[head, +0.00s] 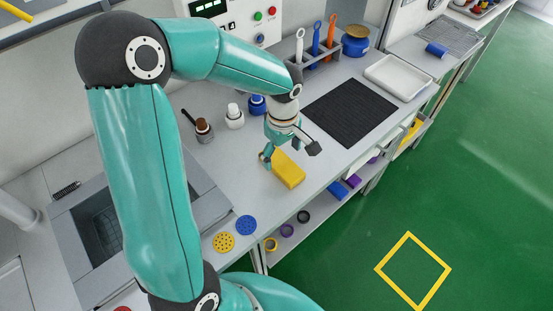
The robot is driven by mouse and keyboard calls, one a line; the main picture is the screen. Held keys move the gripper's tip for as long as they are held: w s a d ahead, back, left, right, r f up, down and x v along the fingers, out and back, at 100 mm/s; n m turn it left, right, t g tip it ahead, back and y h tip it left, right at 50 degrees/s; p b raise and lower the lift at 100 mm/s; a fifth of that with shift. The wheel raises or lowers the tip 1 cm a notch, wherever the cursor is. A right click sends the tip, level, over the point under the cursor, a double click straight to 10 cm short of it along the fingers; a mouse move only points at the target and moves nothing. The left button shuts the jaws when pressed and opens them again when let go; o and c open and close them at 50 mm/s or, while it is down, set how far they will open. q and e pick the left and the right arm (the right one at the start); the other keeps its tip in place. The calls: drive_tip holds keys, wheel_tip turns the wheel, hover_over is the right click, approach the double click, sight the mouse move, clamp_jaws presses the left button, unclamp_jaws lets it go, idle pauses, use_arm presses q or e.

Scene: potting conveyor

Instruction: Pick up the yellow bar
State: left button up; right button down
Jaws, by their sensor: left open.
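The yellow bar (288,169) lies flat on the grey counter (237,181), close to its front edge. My left gripper (290,154) hangs from the teal arm at the bar's far end. Its fingers are spread, one to the left of the bar and one to the right and above it. The jaws are open, and I cannot tell whether a finger touches the bar. My right gripper is not in view.
A black ribbed mat (349,113) and a white tray (398,76) lie to the right. A brown-topped bottle (203,130), a white bottle (235,117) and a blue bottle (257,105) stand behind. A sink (103,237) and a yellow disc (223,242) are at left.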

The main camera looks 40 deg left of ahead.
sight(282, 162)
use_arm(q)
wheel_tip(282, 162, down, 3)
drive_tip(key=shift+d+f, duration=0.1)
drive_tip(key=shift+f, duration=0.1)
drive_tip(key=c, duration=1.4)
